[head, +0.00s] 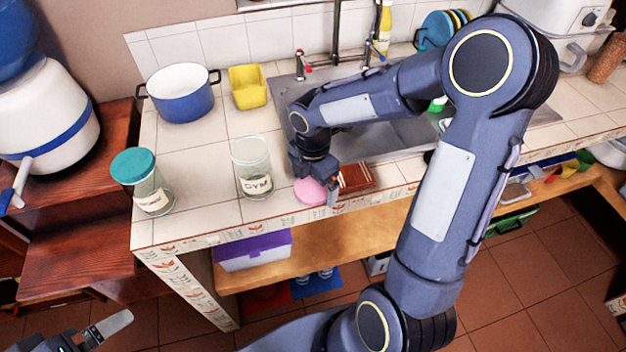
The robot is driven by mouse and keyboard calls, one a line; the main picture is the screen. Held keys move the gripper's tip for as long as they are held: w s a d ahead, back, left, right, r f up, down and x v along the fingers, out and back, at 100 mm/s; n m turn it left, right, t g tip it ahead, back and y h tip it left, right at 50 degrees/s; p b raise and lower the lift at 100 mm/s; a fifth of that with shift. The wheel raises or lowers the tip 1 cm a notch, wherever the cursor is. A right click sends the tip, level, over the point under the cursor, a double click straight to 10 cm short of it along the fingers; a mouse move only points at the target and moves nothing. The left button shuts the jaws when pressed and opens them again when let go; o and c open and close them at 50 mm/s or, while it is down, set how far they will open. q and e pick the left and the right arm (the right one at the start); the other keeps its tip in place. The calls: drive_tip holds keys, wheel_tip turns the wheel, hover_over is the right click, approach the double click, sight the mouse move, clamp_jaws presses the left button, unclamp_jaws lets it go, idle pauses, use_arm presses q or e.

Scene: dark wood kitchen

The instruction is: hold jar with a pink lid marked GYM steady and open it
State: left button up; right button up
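The glass jar (252,180) with the GYM label stands upright on the tiled counter, and its top shows no lid. The pink lid (308,191) is to its right, low over or on the counter near the front edge. My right gripper (322,193) points down at the lid, with a finger along the lid's right side. The other finger is partly hidden, so its grip on the lid is unclear. My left gripper (103,328) is low at the bottom left, away from the jar and partly cut off by the frame. It holds nothing visible.
A teal-lidded jar (143,182) stands to the left. A blue pot (180,93) and a yellow container (248,87) are behind. A brown block-like item (357,178) lies right of the lid. The sink (372,142) is behind my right arm.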

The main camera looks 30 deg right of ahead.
sight(313, 187)
drive_tip(key=shift+r, duration=0.25)
wheel_tip(313, 187, up, 12)
drive_tip(key=p, duration=0.1)
drive_tip(key=s+a+m+t+y, duration=0.2)
drive_tip(key=s+m, duration=0.6)
drive_tip(key=m, duration=0.3)
drive_tip(key=s+a+m+t+y, duration=0.1)
drive_tip(key=s+a+m+t, duration=0.1)
drive_tip(key=s+m, duration=0.7)
drive_tip(key=shift+m+t+y, duration=0.4)
drive_tip(key=shift+m+t, duration=0.4)
drive_tip(key=shift+m, duration=0.4)
